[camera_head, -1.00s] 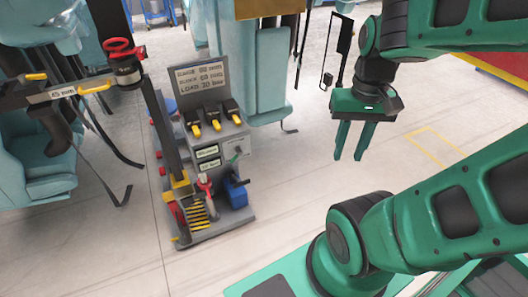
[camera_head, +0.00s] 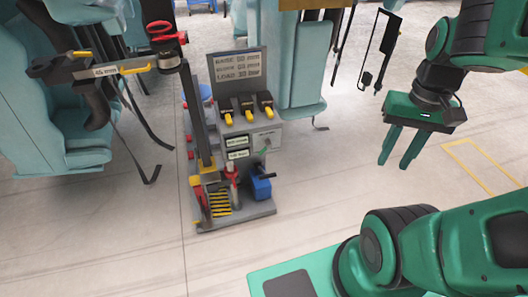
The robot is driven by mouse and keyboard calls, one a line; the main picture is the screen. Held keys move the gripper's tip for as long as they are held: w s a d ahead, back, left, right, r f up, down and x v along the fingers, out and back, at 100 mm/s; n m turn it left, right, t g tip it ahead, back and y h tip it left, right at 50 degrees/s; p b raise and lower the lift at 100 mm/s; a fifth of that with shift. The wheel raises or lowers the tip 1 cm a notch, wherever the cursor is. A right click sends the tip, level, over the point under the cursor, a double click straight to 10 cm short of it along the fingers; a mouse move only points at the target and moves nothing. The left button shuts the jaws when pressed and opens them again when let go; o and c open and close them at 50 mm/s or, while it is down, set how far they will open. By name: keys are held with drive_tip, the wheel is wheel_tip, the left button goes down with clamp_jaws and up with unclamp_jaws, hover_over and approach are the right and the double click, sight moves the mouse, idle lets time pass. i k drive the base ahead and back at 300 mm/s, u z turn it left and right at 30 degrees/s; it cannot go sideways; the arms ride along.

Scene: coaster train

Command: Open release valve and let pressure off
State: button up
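A grey machine (camera_head: 225,207) with a sign panel stands on the floor left of centre. It has several yellow-tipped black levers (camera_head: 247,112) in a row, a small green-tipped lever (camera_head: 264,150) on its front, and a blue block with a black crank (camera_head: 260,187). A red ring handle (camera_head: 166,33) sits atop its dark post. A red-and-white part (camera_head: 231,178) stands low beside the post. I cannot tell which part is the release valve. My green gripper (camera_head: 394,163) hangs to the right of the machine, well apart from it, open and empty.
Teal seats (camera_head: 62,130) with hanging dark straps stand at the left, and another teal seat (camera_head: 309,70) stands behind the machine. A black frame (camera_head: 381,50) hangs near my arm. The floor between machine and gripper is clear.

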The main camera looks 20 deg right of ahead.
sight(268, 143)
drive_tip(key=k, duration=1)
drive_tip(key=u, duration=0.4)
drive_tip(key=i, duration=0.3)
drive_tip(key=u, duration=0.1)
